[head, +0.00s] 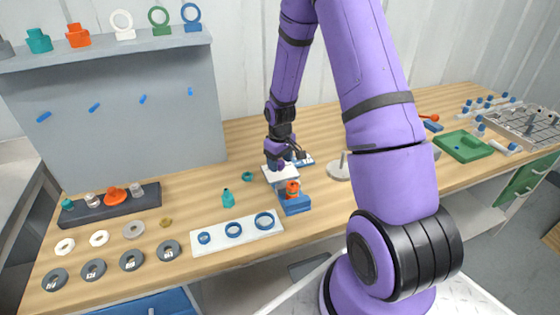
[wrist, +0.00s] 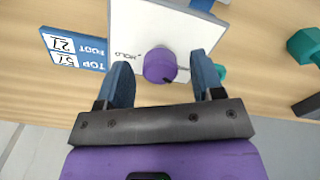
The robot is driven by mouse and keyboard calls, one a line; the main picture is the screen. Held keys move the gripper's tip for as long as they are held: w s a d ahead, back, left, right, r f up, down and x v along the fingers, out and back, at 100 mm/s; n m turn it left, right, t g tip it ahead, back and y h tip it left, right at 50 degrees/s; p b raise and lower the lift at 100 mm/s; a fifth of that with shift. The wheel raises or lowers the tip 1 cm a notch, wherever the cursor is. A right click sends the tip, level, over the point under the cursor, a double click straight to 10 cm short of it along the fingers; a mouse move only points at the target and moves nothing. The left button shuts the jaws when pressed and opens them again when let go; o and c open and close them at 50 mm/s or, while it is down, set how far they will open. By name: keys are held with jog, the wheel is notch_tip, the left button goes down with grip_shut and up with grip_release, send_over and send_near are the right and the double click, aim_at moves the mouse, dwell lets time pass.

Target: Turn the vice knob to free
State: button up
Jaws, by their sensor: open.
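The vice knob (wrist: 158,68) is a round purple knob on a white plate (wrist: 190,28), with a "HOLD" label to its left in the wrist view. A small dark mark shows near the knob's right side; I cannot tell surely which setting it points to. My gripper (wrist: 161,64) is open, with one blue finger on each side of the knob and visible gaps between. In the head view my gripper (head: 277,163) is over the white plate, hiding the knob. The blue vice (head: 296,206) stands just in front, with an orange part (head: 292,187) in it.
A white board with blue rings (head: 219,241) lies front left. A teal fitting (head: 228,198) stands left of the vice, and a grey disc with a post (head: 338,172) right.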

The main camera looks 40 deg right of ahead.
notch_tip(320, 180, up, 11)
dwell(0.5)
jog(key=shift+f, duration=0.1)
dwell(0.3)
notch_tip(320, 180, up, 18)
jog(key=m+t, duration=0.1)
jog(key=t, duration=0.1)
send_over(280, 162)
jog(key=s+a, duration=0.7)
jog(key=s, duration=0.2)
jog(key=s+a+r+t, duration=0.1)
jog(key=s+a+r, duration=0.1)
jog(key=s, duration=0.3)
jog(key=s+a+r+t, duration=0.1)
jog(key=s+a+r, duration=0.1)
jog(key=s+r, duration=0.2)
jog(key=s+a+r+m+t, duration=0.1)
jog(key=s+a+r, duration=0.1)
jog(key=s, duration=0.6)
jog(key=shift+s+r, duration=0.25)
jog(key=shift+r, duration=0.15)
